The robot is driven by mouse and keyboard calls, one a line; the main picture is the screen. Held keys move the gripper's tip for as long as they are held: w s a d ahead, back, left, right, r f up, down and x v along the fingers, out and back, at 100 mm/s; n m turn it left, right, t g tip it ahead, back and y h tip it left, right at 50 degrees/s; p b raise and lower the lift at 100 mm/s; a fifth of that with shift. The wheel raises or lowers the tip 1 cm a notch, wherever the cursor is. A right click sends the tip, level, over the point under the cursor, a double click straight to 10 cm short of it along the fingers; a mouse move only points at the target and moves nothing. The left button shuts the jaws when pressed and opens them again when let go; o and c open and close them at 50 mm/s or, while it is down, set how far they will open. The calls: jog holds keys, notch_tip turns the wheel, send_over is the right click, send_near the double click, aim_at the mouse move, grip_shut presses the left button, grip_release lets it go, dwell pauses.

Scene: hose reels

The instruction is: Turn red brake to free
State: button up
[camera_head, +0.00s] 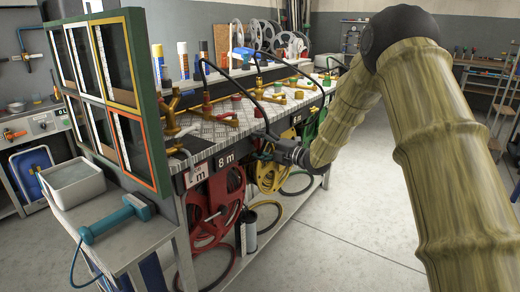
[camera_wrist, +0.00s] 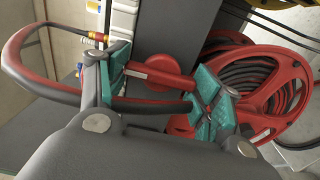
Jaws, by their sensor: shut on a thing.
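The red reel (camera_head: 212,210) hangs under the bench at its near end, in the head view. In the wrist view the red reel (camera_wrist: 285,92) fills the right side, with dark hose wound on it. A red lever (camera_wrist: 160,75) with a pale mark, which looks like the brake, lies between the teal pads of my gripper (camera_wrist: 165,90). My gripper is shut on it, with one pad at each end. In the head view my gripper (camera_head: 264,147) is small and dark at the bench's front edge; its hold is too small to see there.
A dark hose with a red stripe (camera_wrist: 22,72) loops left of and past my gripper. A yellow reel (camera_head: 270,176) hangs beside the red one. The bench top (camera_head: 215,128) carries brass fittings. A teal tool (camera_head: 118,217) lies on the near cart. Floor right of the bench is clear.

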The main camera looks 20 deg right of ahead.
jog(key=shift+s+f, duration=0.1)
jog(key=shift+f, duration=0.05)
dwell(0.4)
jog(key=o, duration=1)
jog(key=shift+o, duration=0.2)
jog(key=v, duration=1.2)
